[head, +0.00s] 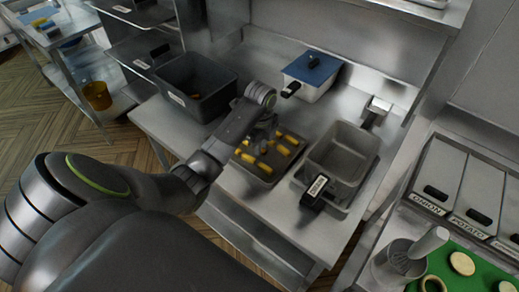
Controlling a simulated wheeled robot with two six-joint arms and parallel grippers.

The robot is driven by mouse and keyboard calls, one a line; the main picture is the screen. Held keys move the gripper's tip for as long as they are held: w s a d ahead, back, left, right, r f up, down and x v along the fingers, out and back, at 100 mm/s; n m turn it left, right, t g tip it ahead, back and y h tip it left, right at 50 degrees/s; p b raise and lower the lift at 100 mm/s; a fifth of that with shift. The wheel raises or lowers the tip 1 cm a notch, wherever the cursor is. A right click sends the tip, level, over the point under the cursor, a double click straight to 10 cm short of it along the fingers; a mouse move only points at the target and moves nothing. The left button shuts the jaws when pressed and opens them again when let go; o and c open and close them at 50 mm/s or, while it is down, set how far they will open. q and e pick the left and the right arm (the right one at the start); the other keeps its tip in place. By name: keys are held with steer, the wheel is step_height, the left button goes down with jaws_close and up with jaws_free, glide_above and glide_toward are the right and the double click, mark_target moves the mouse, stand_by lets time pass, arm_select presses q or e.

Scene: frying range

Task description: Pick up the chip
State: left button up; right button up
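Several yellow chips lie in a shallow grey tray (240,165) on the steel counter. One chip (264,168) lies near the tray's front, and another chip (291,139) lies at its back right. My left gripper (262,133) points down over the back of the tray, close to the chips. Its fingers are small and dark, partly hidden by its own arm, so I cannot tell whether they are open or shut, or touch a chip. My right gripper is not in view.
A grey basket (343,155) with a black handle (315,190) stands right of the tray. A dark bin (222,97) stands left, and a white container (322,87) with a blue lid stands behind. Bins labelled onion and potato (471,213) and a green board (470,255) are at right.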

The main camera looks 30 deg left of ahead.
arm_select(q)
jaws_close()
steer(key=shift+r, duration=0.1)
steer(key=shift+r, duration=0.25)
step_height(320, 180, up, 3)
steer(key=shift+f, duration=0.2)
step_height(320, 180, up, 7)
steer(key=p, duration=0.6)
steer(key=shift+f+p, duration=0.15)
steer(key=shift+p, duration=0.15)
